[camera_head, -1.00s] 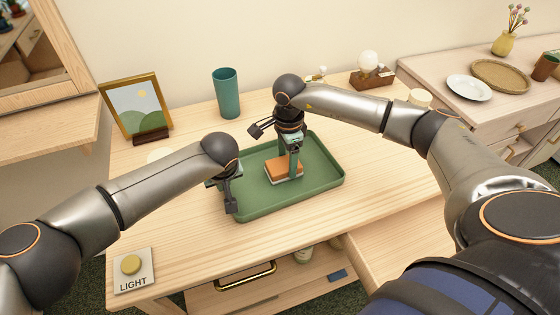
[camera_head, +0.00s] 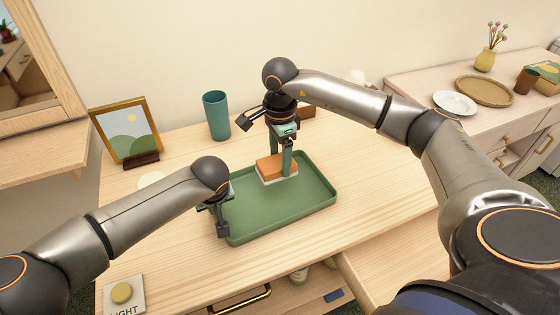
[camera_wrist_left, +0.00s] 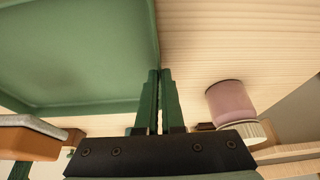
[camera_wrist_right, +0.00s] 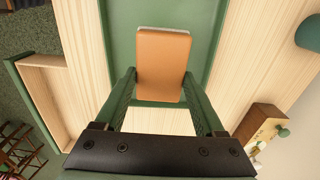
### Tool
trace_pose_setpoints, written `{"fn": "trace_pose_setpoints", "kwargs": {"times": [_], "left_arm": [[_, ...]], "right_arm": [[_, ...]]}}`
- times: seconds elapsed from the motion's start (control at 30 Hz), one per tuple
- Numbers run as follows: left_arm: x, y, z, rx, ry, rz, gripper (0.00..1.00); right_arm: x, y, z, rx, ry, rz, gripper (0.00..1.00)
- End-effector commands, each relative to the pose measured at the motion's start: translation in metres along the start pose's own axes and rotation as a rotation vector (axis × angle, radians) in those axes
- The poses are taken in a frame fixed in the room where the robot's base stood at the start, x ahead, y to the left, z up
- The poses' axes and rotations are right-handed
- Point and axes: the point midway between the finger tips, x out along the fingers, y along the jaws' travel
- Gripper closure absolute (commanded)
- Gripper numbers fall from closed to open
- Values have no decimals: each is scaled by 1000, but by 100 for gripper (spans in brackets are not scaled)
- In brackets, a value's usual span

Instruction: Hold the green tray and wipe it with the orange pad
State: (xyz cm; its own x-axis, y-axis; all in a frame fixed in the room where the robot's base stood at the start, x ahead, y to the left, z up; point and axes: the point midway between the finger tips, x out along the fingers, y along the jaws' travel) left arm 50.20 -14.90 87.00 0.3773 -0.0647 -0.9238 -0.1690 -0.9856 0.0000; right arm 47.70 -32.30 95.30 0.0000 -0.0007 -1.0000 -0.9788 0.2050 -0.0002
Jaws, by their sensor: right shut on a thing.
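The green tray (camera_head: 300,215) lies on the wooden table. My left gripper (camera_head: 221,222) is at its left rim; in the left wrist view the fingers (camera_wrist_left: 154,82) are close together on the tray's edge (camera_wrist_left: 152,35). The orange pad (camera_head: 270,166), with a pale underside, is at the far part of the tray. My right gripper (camera_head: 281,165) points down and is shut on the pad. In the right wrist view the pad (camera_wrist_right: 163,65) sits between the two fingers (camera_wrist_right: 160,88). Whether its underside touches the tray is hidden.
A teal cup (camera_head: 217,115) and a framed picture (camera_head: 125,132) stand behind the tray. A LIGHT button (camera_head: 121,293) is at the front left. A pink jar (camera_wrist_left: 231,98) shows in the left wrist view. The table is bare right of the tray.

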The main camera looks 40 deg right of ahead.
Motion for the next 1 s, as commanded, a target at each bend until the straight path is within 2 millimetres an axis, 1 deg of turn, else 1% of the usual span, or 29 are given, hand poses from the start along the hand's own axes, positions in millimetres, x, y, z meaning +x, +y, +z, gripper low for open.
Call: {"fn": "trace_pose_setpoints", "kwargs": {"times": [0.37, 0.4, 0.7, 1.0], "left_arm": [[0, 0, 0, 0, 0, 0, 100], [0, 0, 0, 0, 0, 0, 93], [0, 0, 0, 0, 0, 0, 61], [-2, 0, 0, 1, 0, 0, 61]], "right_arm": [[0, 0, 0, 0, 0, 0, 89], [0, 0, 0, 0, 0, 0, 89], [0, 0, 0, 0, 0, 0, 89], [0, 0, 0, 0, 0, 0, 89]]}}
